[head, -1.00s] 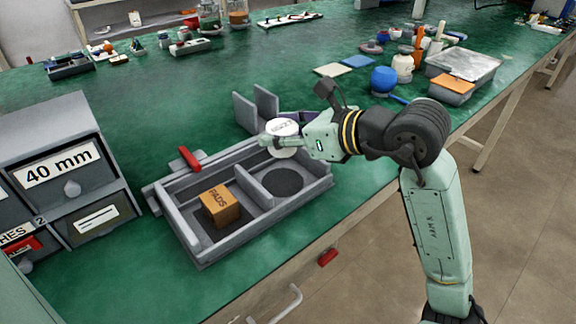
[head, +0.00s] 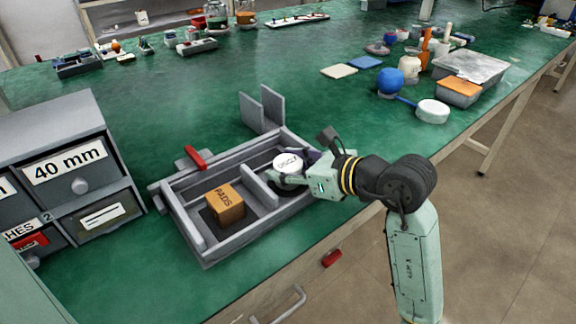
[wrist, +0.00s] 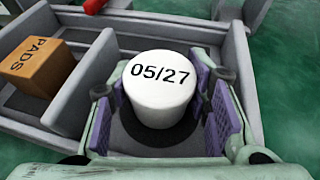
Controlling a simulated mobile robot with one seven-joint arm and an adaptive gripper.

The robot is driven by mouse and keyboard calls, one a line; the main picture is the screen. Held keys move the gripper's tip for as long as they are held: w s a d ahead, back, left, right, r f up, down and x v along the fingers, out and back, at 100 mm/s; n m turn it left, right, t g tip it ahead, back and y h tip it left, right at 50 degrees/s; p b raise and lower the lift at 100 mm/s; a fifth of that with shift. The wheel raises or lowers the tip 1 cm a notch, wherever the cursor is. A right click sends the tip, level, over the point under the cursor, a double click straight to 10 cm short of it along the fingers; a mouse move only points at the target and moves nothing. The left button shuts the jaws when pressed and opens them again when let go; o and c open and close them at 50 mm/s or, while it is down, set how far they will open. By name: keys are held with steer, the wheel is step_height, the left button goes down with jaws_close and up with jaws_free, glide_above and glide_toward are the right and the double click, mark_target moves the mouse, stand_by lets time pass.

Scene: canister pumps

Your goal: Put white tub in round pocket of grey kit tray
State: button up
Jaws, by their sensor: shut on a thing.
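The white tub (head: 287,162), its lid marked 05/27 in the wrist view (wrist: 160,84), is upright between the fingers of my gripper (head: 290,172). In the wrist view the purple pads of my gripper (wrist: 164,110) stand on both sides of the tub. The grey kit tray (head: 225,246) lies on the green bench. Its dark round pocket (wrist: 150,138) shows around and below the tub, in the right compartment. The tub is over this pocket; I cannot tell whether its base touches the floor. My fingers hide part of the pocket in the head view.
An orange PADS box (head: 225,203) sits in the tray's left compartment. A red clamp handle (head: 195,157) and grey upright plates (head: 262,110) stand at the tray's back. Grey drawers (head: 75,165) are at left.

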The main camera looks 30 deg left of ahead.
steer(key=shift+f, duration=0.2)
steer(key=o, duration=0.9)
steer(key=shift+r, duration=0.2)
steer(key=shift+d+r, duration=0.1)
steer(key=shift+d, duration=0.05)
steer(key=b+v, duration=0.2)
steer(key=v, duration=0.9)
steer(key=shift+d+r, duration=0.1)
steer(key=shift+d, duration=0.25)
